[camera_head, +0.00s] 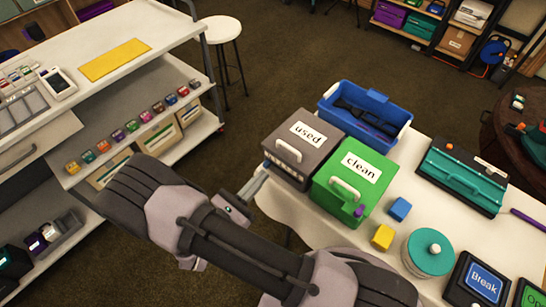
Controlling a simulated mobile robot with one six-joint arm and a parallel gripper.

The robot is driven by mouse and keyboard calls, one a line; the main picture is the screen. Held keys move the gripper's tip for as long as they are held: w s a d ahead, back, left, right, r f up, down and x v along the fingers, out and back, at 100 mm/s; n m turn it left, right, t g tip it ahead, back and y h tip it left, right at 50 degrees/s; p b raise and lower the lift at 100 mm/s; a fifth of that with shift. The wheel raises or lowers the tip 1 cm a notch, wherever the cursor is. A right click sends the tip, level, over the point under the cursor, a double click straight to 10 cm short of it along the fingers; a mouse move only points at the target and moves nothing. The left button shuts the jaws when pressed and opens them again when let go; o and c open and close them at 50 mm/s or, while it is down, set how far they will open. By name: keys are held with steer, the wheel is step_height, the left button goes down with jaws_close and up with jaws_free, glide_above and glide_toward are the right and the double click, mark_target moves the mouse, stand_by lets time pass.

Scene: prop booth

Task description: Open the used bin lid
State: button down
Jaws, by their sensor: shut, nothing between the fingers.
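The used bin (299,168) is a grey box with a white "used" label on its lid (318,145) and a pale handle at the lid's near left side. It stands on the white table, and its lid looks closed. My gripper (262,180) is shut and empty, just left of the used bin's front corner and below the lid's handle. A small gap seems to lie between them, but contact is hard to judge. My arm hides part of the table edge.
The green clean bin (335,195) stands right beside the used bin. A blue crate (397,113) with dark items is behind. Blue (400,209) and yellow (382,237) blocks and a teal round container (424,262) lie right. A shelf cart (150,32) stands left.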

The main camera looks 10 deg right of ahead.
steer(key=b+x, duration=0.2)
steer(key=x, duration=0.7)
steer(key=shift+d, duration=0.2)
steer(key=shift+r+p, duration=0.5)
steer(key=shift+r, duration=0.1)
